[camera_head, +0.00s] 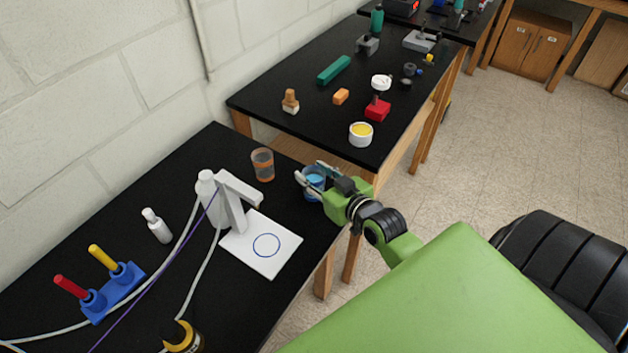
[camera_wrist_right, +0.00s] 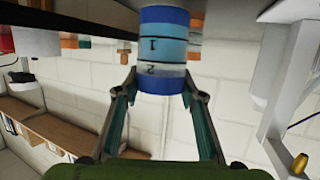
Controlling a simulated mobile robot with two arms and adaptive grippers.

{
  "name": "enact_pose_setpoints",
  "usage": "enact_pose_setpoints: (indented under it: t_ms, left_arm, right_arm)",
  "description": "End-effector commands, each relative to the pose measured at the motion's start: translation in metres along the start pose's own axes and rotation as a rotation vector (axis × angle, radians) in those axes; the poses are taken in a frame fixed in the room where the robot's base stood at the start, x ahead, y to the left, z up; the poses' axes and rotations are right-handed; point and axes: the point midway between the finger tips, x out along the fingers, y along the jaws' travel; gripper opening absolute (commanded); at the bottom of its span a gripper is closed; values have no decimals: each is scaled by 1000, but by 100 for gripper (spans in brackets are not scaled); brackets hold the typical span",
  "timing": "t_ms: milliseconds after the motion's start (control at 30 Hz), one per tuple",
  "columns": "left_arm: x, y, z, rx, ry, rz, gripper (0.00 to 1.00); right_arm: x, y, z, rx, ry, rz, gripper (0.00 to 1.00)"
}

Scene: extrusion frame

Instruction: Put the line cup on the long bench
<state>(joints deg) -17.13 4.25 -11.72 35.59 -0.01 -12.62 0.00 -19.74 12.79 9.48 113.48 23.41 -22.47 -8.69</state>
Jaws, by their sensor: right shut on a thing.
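The line cup (camera_head: 314,184) is blue, with banded lines. In the right wrist view the cup (camera_wrist_right: 163,50) shows the marks 1 and 2. My right gripper (camera_head: 311,177) is shut on it, with one finger on each side, at the far right corner of the near black bench (camera_head: 215,155). I cannot tell whether the cup touches the bench top. A second black bench (camera_head: 290,75) stands beyond it; I cannot tell which is the long one. My left gripper is not in view.
An orange-brown cup (camera_head: 263,165) stands left of the held cup. A white bottle and stand (camera_head: 228,203) and a white sheet with a blue circle (camera_head: 266,262) are nearer. The far bench holds a white-yellow jar (camera_head: 361,134), a red block (camera_head: 377,110) and several other items.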

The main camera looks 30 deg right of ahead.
Motion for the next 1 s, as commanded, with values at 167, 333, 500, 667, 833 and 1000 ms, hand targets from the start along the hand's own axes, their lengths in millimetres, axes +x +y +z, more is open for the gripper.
enact_pose_setpoints:
  t_ms: [167,333,500,667,833,1000]
  left_arm:
    - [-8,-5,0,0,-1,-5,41]
    - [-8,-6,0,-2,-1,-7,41]
    - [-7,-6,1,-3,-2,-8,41]
    - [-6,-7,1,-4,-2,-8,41]
    - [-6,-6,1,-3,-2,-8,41]
    - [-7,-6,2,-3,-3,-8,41]
  right_arm:
    - [5,-1,22,1,-4,-1,16]
    - [6,-2,26,0,-2,-2,16]
    - [6,-2,26,0,-2,-1,16]
    - [7,-2,29,1,-3,-1,52]
    - [7,-2,29,1,-3,-1,54]
    - [7,-2,28,1,-3,-1,54]
